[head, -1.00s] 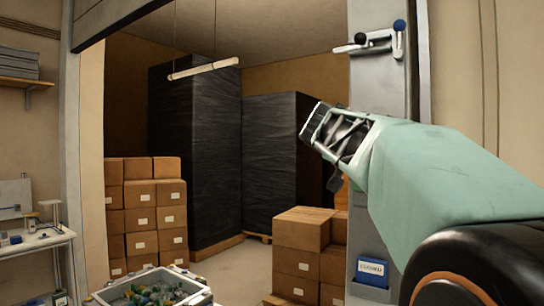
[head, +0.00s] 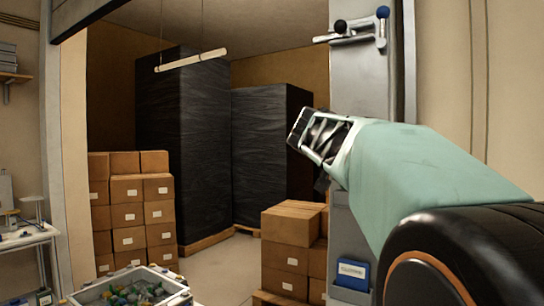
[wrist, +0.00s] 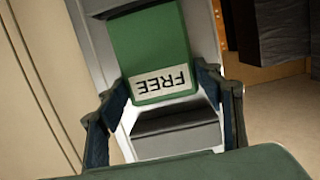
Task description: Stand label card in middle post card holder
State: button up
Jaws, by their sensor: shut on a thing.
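In the wrist view a green label card (wrist: 152,50) with a white strip reading "FREE", upside down in the picture, sits between my fingertips. My gripper (wrist: 165,85) is shut on its near end, and the card points away from me. Behind it is the grey post (wrist: 97,38), with a grey box-like part (wrist: 176,130) below the card that may be a holder. In the head view my gripper (head: 312,132) is raised left of the post (head: 354,80), pointing up and left; the card is not clear there. My arm hides the post's middle, so its middle holder cannot be made out.
A blue labelled card (head: 352,273) stands low on the post. A bracket with knobs (head: 358,32) juts from its top. Stacked cartons (head: 290,245), black-wrapped stacks (head: 272,150) and a bin of small parts (head: 130,290) stand to the left.

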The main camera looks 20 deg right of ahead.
jog(key=shift+s+a+f+b, duration=0.1)
jog(key=shift+f+b, duration=0.45)
jog(key=shift+f, duration=0.05)
jog(key=shift+s+a+f+b, duration=0.1)
jog(key=shift+f+b, duration=0.85)
jog(key=shift+b, duration=0.1)
jog(key=o, duration=1.2)
notch_tip(320, 180, up, 10)
jog(key=shift+f, duration=0.25)
jog(key=shift+r, duration=0.3)
